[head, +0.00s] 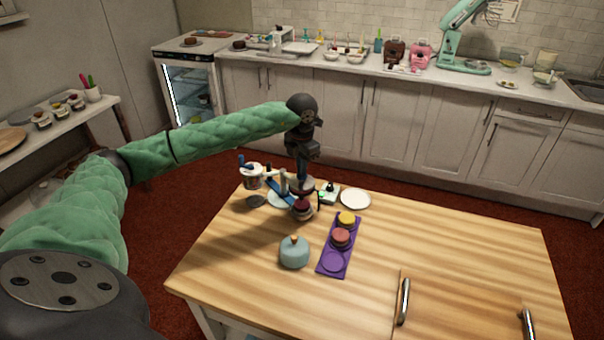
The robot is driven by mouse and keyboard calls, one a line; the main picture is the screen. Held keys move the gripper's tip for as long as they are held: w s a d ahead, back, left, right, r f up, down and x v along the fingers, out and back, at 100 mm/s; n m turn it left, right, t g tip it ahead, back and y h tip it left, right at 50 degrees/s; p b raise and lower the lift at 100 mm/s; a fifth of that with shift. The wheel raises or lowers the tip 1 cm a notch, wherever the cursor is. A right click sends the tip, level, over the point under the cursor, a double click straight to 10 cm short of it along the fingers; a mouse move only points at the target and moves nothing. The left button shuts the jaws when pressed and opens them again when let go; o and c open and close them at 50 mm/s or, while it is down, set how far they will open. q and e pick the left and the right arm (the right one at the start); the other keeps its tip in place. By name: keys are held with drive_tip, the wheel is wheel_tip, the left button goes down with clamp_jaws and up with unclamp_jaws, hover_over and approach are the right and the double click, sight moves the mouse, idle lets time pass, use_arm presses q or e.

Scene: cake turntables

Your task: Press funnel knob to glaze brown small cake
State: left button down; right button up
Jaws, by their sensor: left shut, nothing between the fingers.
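My left gripper (303,184) points down at the back left of the wooden table, shut and empty, among the funnel stand parts. A metal funnel (253,178) with a blue part at its top stands just left of it. A small dark reddish-brown cake (302,208) sits just below and in front of the gripper, beside a blue bar (281,201). The knob cannot be picked out clearly, and I cannot tell whether the fingers touch it. The gripper partly hides the stand. My right gripper is not in view.
A purple tray (327,269) holds a yellow cake (346,219) and a red cake (340,237). A light-blue lidded pot (294,253) stands left of it. A white plate (355,199) lies behind. The table's right side (470,245) is clear.

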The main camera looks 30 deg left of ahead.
use_arm(q)
drive_tip(key=shift+r+p, duration=0.7)
drive_tip(key=shift+r, duration=2.35)
